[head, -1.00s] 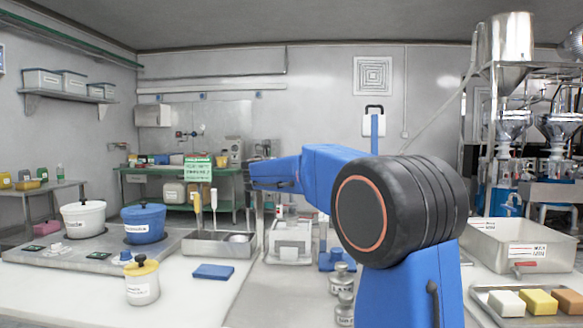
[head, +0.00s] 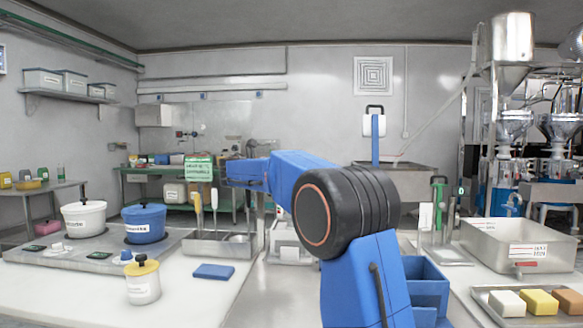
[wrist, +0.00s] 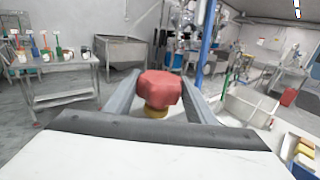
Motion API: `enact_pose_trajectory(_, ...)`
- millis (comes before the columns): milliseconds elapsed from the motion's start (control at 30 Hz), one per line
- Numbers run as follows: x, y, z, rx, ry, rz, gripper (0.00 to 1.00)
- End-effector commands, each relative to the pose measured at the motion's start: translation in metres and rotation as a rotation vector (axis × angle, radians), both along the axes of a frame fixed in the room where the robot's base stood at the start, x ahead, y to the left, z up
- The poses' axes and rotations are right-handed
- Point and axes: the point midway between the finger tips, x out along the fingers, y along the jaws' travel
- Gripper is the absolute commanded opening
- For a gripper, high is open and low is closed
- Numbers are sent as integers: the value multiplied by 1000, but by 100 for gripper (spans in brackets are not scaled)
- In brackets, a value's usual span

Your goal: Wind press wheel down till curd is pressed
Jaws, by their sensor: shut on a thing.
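In the wrist view, the two grey fingers of my gripper (wrist: 160,98) stand on either side of a red lobed knob (wrist: 158,86), shut on it. A yellow collar (wrist: 157,110) shows under the knob. I cannot tell for sure whether this knob is the press wheel. In the head view, my blue arm reaches back and left, and the gripper itself cannot be made out. A white boxy device (head: 287,240) stands partly behind my arm. No curd can be made out.
On the left are a white pot (head: 84,218), a blue pot (head: 144,222), a yellow-lidded jar (head: 142,281) and a blue pad (head: 213,271). On the right are a green-handled stand (head: 438,195), a steel basin (head: 515,243) and a tray of blocks (head: 487,296). A blue bin (head: 428,285) is partly hidden.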

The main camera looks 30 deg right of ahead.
Motion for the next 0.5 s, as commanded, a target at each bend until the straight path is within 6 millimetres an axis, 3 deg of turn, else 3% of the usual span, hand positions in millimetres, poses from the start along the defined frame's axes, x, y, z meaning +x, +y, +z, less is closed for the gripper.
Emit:
enact_pose_trajectory(133,0,0,1,-1,-1,1,27)
enact_pose_trajectory(167,0,0,1,-1,-1,1,52)
enact_pose_trajectory(233,0,0,1,-1,-1,1,69)
enact_pose_trajectory(500,0,0,0,0,0,2,69)
